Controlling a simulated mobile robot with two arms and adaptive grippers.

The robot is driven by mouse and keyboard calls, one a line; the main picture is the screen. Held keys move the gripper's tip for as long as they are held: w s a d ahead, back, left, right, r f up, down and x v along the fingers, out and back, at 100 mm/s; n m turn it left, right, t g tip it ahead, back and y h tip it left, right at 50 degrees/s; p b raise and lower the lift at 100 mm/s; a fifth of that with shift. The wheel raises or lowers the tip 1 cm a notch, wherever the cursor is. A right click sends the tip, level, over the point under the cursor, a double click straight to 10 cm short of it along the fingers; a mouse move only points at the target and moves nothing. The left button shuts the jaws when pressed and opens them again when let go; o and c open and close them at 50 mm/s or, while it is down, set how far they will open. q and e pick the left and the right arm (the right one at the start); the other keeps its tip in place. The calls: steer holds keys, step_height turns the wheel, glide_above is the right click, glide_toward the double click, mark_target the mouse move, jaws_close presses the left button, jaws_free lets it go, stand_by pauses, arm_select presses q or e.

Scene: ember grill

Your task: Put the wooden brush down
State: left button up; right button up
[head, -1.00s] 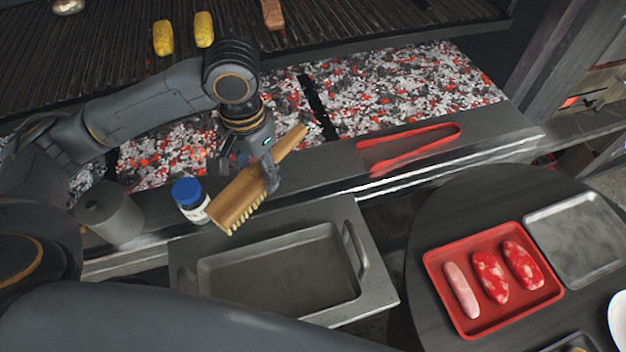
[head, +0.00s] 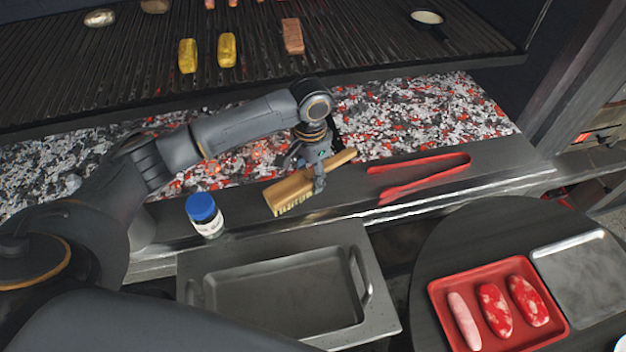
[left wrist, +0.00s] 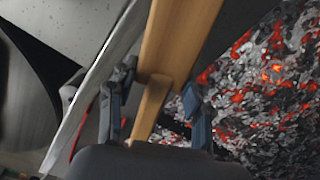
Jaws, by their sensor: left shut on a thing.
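The wooden brush (head: 292,190) has a tan wooden body and pale bristles facing down. It is at the grill's front ledge (head: 345,200), between the blue-capped jar and the red tongs. My left gripper (head: 318,186) is shut on the brush near its handle. In the left wrist view the brush's wood (left wrist: 172,45) runs between the two fingers (left wrist: 155,112). I cannot tell whether the bristles touch the ledge. My right gripper is not in view.
A jar with a blue cap (head: 204,213) stands left of the brush. Red tongs (head: 420,175) lie on the ledge to the right. Glowing coals (head: 430,115) lie behind the ledge. A metal pan (head: 280,290) is in front, and a red meat tray (head: 450,290) is at right.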

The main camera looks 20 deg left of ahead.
arm_select(q)
steer(key=shift+w+d+f, duration=0.25)
steer(key=shift+w+f, duration=0.35)
steer(key=shift+f, duration=0.1)
step_height(320, 180, down, 3)
steer(key=shift+w+f, duration=0.1)
steer(key=shift+f, duration=0.1)
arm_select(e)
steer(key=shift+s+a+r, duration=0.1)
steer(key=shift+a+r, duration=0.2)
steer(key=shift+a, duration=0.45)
arm_select(q)
steer(key=o, duration=1.3)
steer(key=shift+f, duration=0.1)
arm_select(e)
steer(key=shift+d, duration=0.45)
